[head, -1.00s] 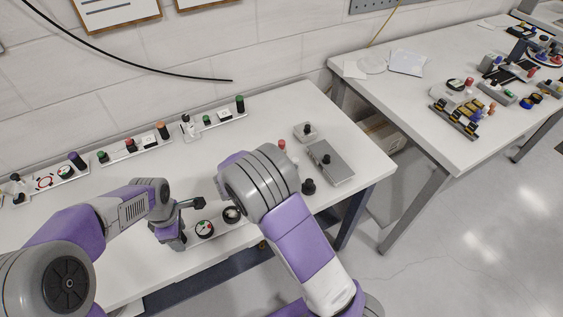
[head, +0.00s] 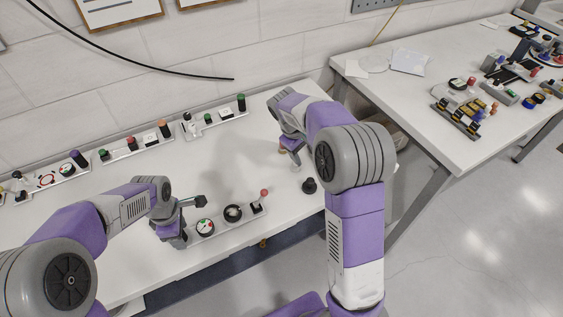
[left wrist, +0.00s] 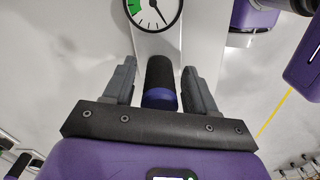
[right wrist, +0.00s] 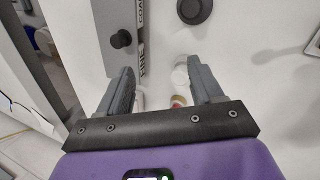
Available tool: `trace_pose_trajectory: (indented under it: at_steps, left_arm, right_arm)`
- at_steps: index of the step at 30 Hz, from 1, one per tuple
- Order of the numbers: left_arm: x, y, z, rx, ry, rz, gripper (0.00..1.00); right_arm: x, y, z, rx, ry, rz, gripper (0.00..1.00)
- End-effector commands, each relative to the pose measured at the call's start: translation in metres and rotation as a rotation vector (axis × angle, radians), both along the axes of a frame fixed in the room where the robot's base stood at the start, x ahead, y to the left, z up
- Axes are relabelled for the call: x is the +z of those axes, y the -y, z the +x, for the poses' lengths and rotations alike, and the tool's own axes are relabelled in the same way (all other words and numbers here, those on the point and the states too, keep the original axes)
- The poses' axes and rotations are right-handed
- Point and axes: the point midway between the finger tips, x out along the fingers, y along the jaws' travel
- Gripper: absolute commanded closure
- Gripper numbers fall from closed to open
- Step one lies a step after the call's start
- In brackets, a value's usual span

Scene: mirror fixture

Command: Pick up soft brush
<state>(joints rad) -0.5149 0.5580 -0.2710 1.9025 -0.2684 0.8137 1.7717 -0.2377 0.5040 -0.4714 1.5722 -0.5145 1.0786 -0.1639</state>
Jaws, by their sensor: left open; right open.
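I cannot tell for sure which thing is the soft brush. In the right wrist view a small upright piece with a pale, round top and a reddish lower part (right wrist: 177,100) stands between the fingers of my right gripper (right wrist: 158,78), nearer the right finger. That gripper is open, and in the head view it (head: 295,160) points down over the right part of the near table. My left gripper (left wrist: 160,68) is open with a black cylinder with a purple-blue band (left wrist: 160,80) between its fingers; in the head view it (head: 182,238) is at the panel's left end.
A grey box with a black knob (right wrist: 120,39) and a separate black knob (right wrist: 195,9) are near the right gripper. The panel has gauges (head: 205,227) and a red-tipped lever (head: 264,194). Strips of parts (head: 135,148) line the wall. A second table (head: 450,140) stands to the right.

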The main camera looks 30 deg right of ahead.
Motion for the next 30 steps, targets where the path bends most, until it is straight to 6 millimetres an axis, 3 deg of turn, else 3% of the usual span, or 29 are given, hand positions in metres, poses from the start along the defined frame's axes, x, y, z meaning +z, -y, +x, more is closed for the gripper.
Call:
trace_pose_trajectory:
  at_steps: [6, 11, 21, 30]
  left_arm:
    - [0.0, 0.0, 0.0, 0.0, 0.0, 0.0, 0.43]
    - [0.0, 0.0, 0.0, 0.0, 0.0, 0.0, 0.43]
    - [0.0, 0.0, 0.0, 0.0, 0.0, 0.0, 0.43]
    - [0.0, 0.0, 0.0, 0.0, 0.0, 0.0, 0.43]
  right_arm:
    - [0.029, -0.008, 0.011, -0.3, 0.167, 0.232, 0.34]
    - [0.037, -0.011, 0.016, -0.389, 0.213, 0.307, 0.34]
    - [-0.014, -0.011, 0.022, -0.401, 0.216, 0.318, 0.34]
    - [-0.04, -0.01, 0.025, -0.4, 0.215, 0.317, 0.34]
